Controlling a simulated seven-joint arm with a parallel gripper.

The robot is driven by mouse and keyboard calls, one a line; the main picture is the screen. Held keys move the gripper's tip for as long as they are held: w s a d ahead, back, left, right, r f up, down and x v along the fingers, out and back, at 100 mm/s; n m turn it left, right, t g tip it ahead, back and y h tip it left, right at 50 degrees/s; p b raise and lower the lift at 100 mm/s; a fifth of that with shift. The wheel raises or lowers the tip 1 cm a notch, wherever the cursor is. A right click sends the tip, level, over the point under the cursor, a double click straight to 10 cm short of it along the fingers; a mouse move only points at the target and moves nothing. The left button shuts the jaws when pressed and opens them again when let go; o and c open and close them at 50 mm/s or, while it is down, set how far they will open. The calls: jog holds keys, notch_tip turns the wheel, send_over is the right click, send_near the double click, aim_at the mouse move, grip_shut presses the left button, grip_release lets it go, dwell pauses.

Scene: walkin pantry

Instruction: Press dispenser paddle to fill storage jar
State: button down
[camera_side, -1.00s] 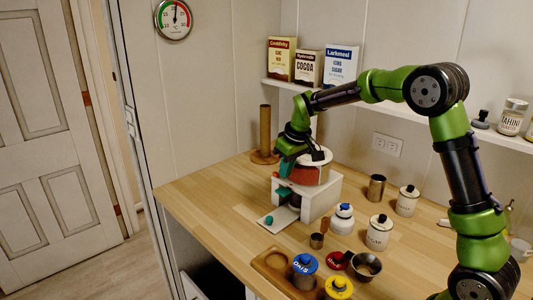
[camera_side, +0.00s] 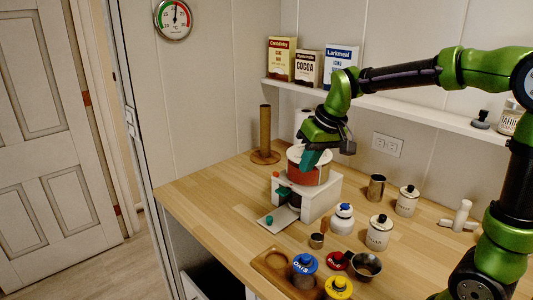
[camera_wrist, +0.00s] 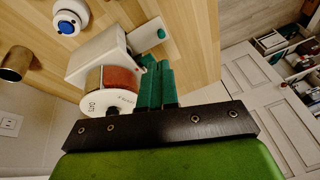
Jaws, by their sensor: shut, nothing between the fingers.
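The dispenser is a white stand (camera_side: 321,198) carrying a drum (camera_side: 305,175) with a red-brown band and a white lid. A small green part (camera_side: 282,195), perhaps the paddle, shows at its front left. A dark object below it, perhaps the jar, is mostly hidden. A white plate with a teal knob (camera_side: 269,219) extends from the stand's front. My gripper (camera_side: 309,168) is shut and empty, its teal fingers pointing down at the drum's top right; contact is unclear. In the wrist view, the shut fingers (camera_wrist: 154,62) appear beside the drum (camera_wrist: 120,80) and stand (camera_wrist: 97,52).
A wooden tray (camera_side: 268,262) is at the front. A brown upright holder (camera_side: 265,135) stands behind. The counter's left part is clear.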

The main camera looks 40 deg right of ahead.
jog(key=s+a+m+t+y, duration=0.1)
jog(key=s+a, duration=0.5)
jog(key=s, duration=0.8)
jog(key=shift+s+f+t, duration=0.2)
jog(key=shift+t, duration=0.6)
jog(key=m+g+h, duration=0.2)
jog(key=g, duration=0.4)
send_near(283, 190)
jog(key=shift+s+f, duration=0.25)
jog(key=shift+f, duration=0.2)
jog(key=shift+g, duration=0.3)
jog(key=shift+w+f, duration=0.25)
jog(key=shift+f, duration=0.85)
jog(key=shift+w+f, duration=0.25)
jog(key=shift+f, duration=0.9)
